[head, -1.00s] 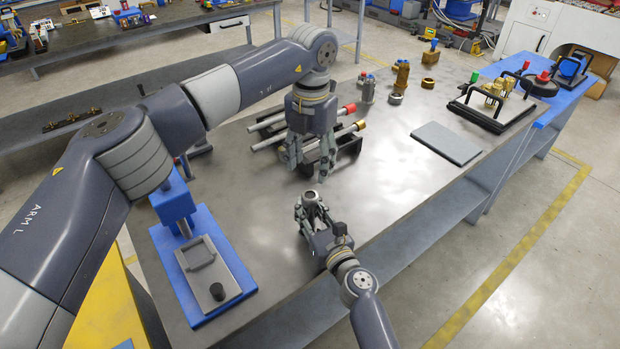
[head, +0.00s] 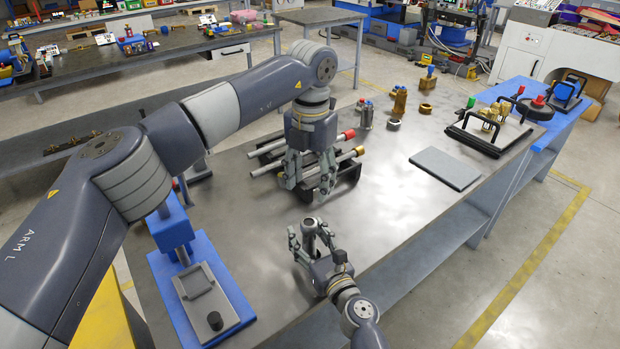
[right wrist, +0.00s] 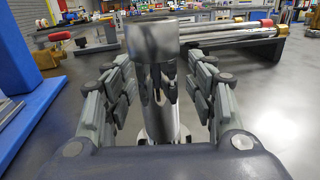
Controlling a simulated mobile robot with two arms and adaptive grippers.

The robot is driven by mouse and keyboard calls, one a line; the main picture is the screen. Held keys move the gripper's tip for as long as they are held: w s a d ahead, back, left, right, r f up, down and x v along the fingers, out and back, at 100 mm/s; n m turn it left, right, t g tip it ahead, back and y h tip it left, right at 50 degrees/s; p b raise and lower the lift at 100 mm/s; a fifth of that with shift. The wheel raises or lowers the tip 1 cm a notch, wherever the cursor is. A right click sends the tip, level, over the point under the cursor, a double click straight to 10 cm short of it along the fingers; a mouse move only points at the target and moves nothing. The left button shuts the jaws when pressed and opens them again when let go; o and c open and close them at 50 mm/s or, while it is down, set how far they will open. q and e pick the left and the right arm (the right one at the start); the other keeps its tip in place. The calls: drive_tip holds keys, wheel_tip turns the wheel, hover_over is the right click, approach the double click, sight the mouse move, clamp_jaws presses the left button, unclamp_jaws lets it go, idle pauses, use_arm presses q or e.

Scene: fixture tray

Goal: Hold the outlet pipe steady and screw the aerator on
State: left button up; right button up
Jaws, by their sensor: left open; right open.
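A rack on the bench holds steel pipes lying flat, one with a red end (head: 348,134) and one with a brass-coloured end (head: 359,151). I cannot tell which is the outlet pipe. My left gripper (head: 308,182) is open over the near side of the rack; its fingers hide part of the pipes. I cannot tell if it touches them. My right gripper (head: 311,236) is open, with its fingers either side of a silver upright cylinder (head: 311,224), possibly the aerator. In the right wrist view, this cylinder (right wrist: 150,42) has a wide top above a narrower stem; the fingers stand apart from it.
A blue press-like fixture (head: 210,290) stands at the bench's left. A grey flat plate (head: 445,168) lies to the right. Brass and steel fittings (head: 399,102) stand at the back. A black-handled tray (head: 488,135) is at the far right. The bench middle is clear.

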drive_tip(key=v, duration=1.2)
drive_tip(key=shift+f, duration=0.1)
